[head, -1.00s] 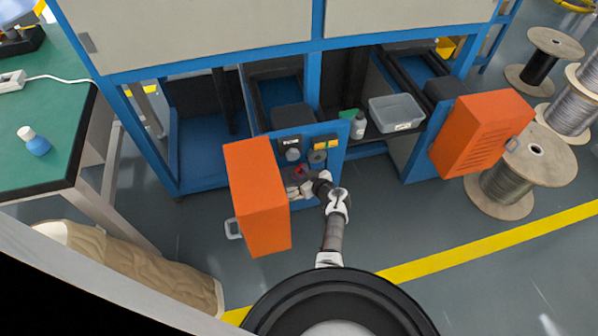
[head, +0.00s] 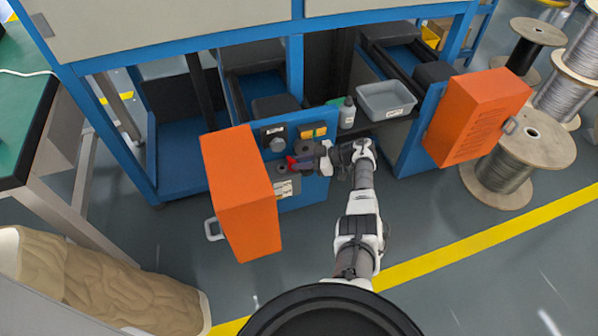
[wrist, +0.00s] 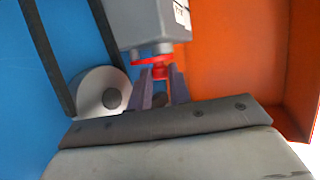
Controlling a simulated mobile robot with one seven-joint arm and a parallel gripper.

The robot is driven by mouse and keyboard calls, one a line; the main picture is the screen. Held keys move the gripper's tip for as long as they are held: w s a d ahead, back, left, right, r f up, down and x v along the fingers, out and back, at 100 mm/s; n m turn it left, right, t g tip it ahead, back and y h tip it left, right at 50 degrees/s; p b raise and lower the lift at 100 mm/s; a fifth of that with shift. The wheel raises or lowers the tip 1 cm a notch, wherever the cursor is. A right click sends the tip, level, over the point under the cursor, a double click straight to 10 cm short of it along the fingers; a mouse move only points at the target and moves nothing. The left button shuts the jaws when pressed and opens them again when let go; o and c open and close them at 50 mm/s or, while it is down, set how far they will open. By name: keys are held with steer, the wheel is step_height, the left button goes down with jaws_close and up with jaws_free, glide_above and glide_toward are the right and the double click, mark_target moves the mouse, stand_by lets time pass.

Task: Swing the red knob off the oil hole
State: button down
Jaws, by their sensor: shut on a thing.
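The red knob (head: 291,163) is on the blue panel (head: 318,186) beside the left orange door. My gripper (head: 300,163) reaches it from the right. In the wrist view the red knob (wrist: 158,68) sits between the two fingers of my gripper (wrist: 161,82), just below a grey block (wrist: 153,22). The fingers are shut on the knob. The oil hole cannot be made out.
The left orange door (head: 240,195) stands open left of the panel and shows at the right in the wrist view. A grey disc (wrist: 88,84) is close left of the fingers. A bottle (head: 347,112) and a grey bin (head: 386,101) stand behind the arm. The right orange door (head: 478,115) is open.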

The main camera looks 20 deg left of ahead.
steer(key=shift+w+d+f+n+g+b, duration=0.15)
steer(key=shift+n+g+b, duration=0.45)
steer(key=shift+b, duration=0.6)
steer(key=c, duration=1.3)
jaws_free()
steer(key=shift+w, duration=0.1)
steer(key=b+v, duration=0.4)
steer(key=v, duration=0.9)
steer(key=shift+w+d+r, duration=0.2)
steer(key=shift+w+r, duration=0.05)
steer(key=shift+r, duration=0.05)
